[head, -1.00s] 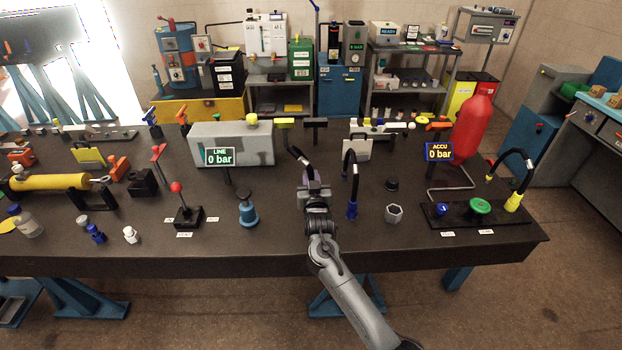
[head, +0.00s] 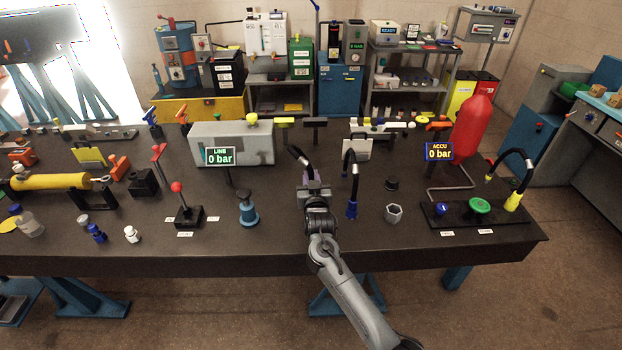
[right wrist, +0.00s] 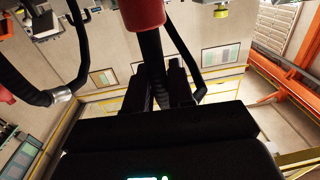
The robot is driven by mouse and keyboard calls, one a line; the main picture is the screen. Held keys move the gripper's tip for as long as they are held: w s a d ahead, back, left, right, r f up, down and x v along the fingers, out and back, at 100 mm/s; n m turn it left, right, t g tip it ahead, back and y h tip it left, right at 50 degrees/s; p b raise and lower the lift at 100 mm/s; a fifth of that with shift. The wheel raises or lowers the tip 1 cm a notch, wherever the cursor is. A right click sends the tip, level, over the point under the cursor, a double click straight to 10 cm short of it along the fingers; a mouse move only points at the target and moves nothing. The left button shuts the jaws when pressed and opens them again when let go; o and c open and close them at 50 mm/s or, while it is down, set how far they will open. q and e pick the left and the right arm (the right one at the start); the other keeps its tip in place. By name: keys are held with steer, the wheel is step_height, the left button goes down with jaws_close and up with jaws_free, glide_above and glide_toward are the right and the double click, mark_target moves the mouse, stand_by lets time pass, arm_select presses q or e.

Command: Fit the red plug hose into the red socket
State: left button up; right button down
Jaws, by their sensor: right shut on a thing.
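My right gripper (head: 314,188) is over the middle of the bench, in front of the grey block (head: 232,143). In the right wrist view its two dark fingers (right wrist: 158,82) are shut on the black hose of the red plug hose (right wrist: 150,48). The red plug (right wrist: 142,12) is at the top edge of that view, beyond the fingers, and partly cut off. In the head view a black curved hose (head: 302,157) rises beside the gripper; the red end is hidden there. I cannot make out the red socket in either view. My left gripper is out of view.
A black hose with a blue end (head: 351,207) stands close right of the gripper. A grey hex nut (head: 394,213) and black cap lie further right. A blue spool-shaped part (head: 248,208) and red-knob lever (head: 177,188) stand left. The front bench strip (head: 290,243) is clear.

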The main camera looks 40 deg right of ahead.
stand_by(0.3)
stand_by(0.5)
steer(key=shift+p, duration=0.5)
stand_by(0.4)
steer(key=shift+f+b, duration=0.6)
steer(key=shift+f, duration=0.25)
steer(key=shift+f+b, duration=0.45)
steer(key=shift+f, duration=0.4)
steer(key=shift+f+b, duration=0.35)
steer(key=shift+f, duration=0.2)
steer(key=c, duration=0.9)
jaws_free()
